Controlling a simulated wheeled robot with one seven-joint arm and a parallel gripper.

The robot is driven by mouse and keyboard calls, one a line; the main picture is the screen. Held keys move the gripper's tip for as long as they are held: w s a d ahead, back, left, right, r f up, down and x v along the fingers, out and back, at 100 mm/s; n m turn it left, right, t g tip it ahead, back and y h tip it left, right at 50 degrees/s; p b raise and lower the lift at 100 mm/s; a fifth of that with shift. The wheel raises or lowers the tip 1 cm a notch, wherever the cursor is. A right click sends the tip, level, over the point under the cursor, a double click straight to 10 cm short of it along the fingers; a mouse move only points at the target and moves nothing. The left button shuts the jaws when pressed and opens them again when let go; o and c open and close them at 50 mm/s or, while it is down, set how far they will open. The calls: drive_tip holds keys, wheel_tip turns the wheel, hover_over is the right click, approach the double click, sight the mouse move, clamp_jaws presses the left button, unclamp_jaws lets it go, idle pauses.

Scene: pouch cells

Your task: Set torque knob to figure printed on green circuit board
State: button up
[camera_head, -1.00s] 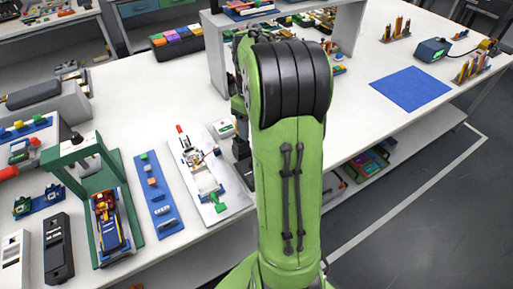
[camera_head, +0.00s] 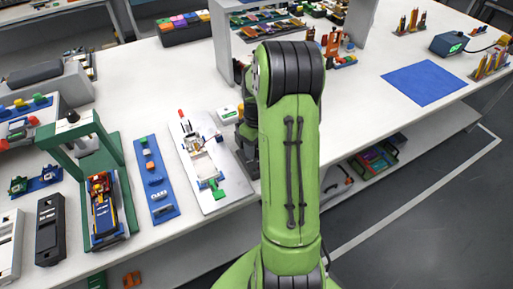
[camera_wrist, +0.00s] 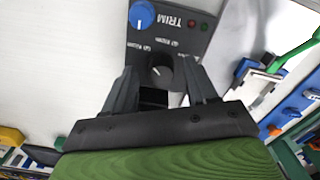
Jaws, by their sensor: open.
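In the wrist view a dark control panel (camera_wrist: 176,45) carries upside-down lettering that reads TRIM. A blue knob (camera_wrist: 142,15) with a white mark sits at its top left. A dark round knob (camera_wrist: 159,72) with a light pointer line sits lower on the panel. My gripper (camera_wrist: 158,77) is open, with one finger on each side of this dark knob; I cannot tell whether they touch it. The small print by the knobs is too small to read. I cannot make out a green circuit board or its figure. In the head view my arm hides the gripper and panel.
In the wrist view small red and green lamps (camera_wrist: 191,23) sit beside the lettering. In the head view a white fixture plate (camera_head: 209,172), a blue strip (camera_head: 155,180) and a green press frame (camera_head: 116,178) stand left of my arm. A blue mat (camera_head: 424,83) lies bare at right.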

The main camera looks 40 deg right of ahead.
drive_tip(key=shift+c, duration=0.2)
drive_tip(key=c, duration=1)
